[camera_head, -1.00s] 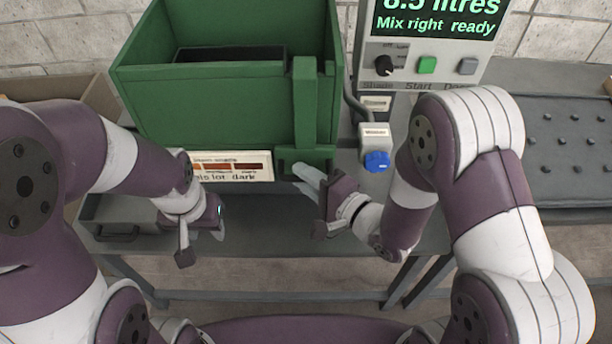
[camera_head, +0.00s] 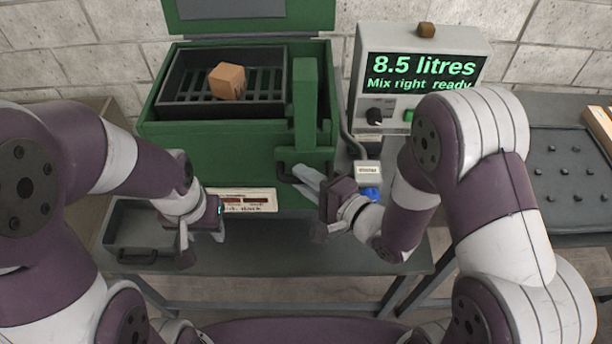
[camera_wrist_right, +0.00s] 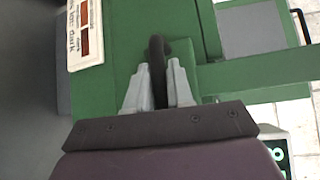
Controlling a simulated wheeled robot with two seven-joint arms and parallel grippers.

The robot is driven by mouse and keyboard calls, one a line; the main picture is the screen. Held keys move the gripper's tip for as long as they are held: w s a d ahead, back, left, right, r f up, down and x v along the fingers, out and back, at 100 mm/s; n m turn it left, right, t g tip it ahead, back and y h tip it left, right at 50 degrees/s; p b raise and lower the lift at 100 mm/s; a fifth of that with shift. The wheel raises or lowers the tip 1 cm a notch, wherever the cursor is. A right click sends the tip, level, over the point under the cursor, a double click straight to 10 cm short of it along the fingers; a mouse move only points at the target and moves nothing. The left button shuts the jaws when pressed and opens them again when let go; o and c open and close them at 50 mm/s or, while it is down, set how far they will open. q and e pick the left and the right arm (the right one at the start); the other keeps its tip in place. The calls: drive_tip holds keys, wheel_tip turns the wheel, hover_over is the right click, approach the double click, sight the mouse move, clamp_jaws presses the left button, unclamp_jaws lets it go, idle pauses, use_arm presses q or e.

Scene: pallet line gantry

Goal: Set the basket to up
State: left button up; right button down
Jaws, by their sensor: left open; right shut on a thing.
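The basket (camera_head: 175,90) is a dark open box with a slatted floor. It sits high in the green machine (camera_head: 200,140), its rim near the top of the housing. A brown block (camera_head: 228,80) lies on the slats. A green upright bar (camera_head: 304,110) stands at the front right of the basket, with a dark handle (camera_head: 284,170) at its foot. My right gripper (camera_head: 307,180) is shut on the handle, which shows between the fingers in the right wrist view (camera_wrist_right: 157,55). My left gripper (camera_head: 200,245) is open and empty, below the machine's front label.
A green lid (camera_head: 300,15) stands open behind the basket. A display box (camera_head: 425,75) reading "8.5 litres, Mix right ready" and a blue knob (camera_head: 370,194) are to the right. A grey tray (camera_head: 125,238) lies at left. A studded dark surface (camera_head: 560,170) is at far right.

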drive_tip(key=shift+w+r+t, duration=0.15)
drive_tip(key=shift+r+t, duration=0.15)
drive_tip(key=shift+r, duration=0.1)
drive_tip(key=c, duration=1.1)
unclamp_jaws()
drive_tip(key=shift+f, duration=0.1)
drive_tip(key=shift+s+d, duration=0.2)
drive_tip(key=shift+s, duration=0.05)
drive_tip(key=v, duration=1.2)
drive_tip(key=shift+d, duration=0.15)
